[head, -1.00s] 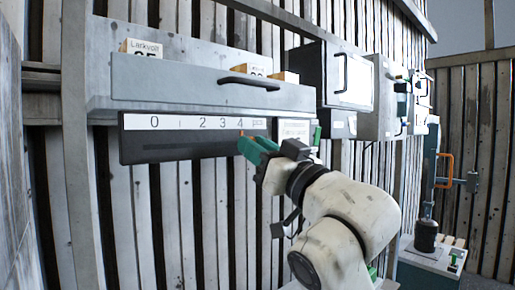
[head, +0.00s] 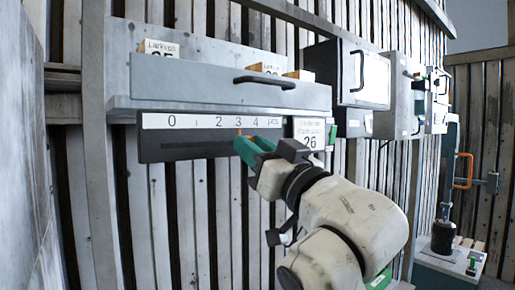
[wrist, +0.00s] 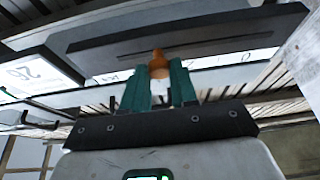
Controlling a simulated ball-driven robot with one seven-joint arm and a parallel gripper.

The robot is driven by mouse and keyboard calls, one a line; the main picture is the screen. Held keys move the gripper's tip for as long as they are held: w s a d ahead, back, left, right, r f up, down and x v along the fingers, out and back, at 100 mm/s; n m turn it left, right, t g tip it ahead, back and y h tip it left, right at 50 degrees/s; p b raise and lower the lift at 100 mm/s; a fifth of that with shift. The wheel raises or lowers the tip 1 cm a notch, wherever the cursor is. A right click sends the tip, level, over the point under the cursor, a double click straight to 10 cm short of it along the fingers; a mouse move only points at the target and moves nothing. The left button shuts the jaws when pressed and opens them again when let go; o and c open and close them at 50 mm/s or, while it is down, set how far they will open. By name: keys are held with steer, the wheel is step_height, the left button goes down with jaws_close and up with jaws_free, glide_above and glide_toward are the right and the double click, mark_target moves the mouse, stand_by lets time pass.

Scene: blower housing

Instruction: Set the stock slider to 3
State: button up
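The stock slider (head: 180,148) is a dark horizontal bar under a white scale strip (head: 150,122) with 0, 2, 3, 4 and "pcs" readable. Its orange knob (head: 238,133) shows just below the 3. In the wrist view the knob (wrist: 159,62) stands between the tips of my green fingers, with its rounded end showing beyond them. My gripper (head: 250,147) is shut on the knob, and the fingers hide part of it in the head view. In the wrist view my gripper (wrist: 160,82) points at the slot of the bar.
A grey drawer (head: 200,85) with a black handle (head: 264,82) is right above the scale. A label reading 26 (head: 309,135) hangs at the bar's right end. White-fronted cabinets (head: 365,78) stand further right. Space below the bar, before the slatted wall, is free.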

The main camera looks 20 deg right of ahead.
steer(key=o, duration=0.4)
steer(key=shift+s, duration=0.1)
steer(key=b+v, duration=0.3)
steer(key=v, duration=0.7)
steer(key=shift+s+d+f, duration=0.15)
steer(key=shift+s+f, duration=0.05)
steer(key=shift+s, duration=0.05)
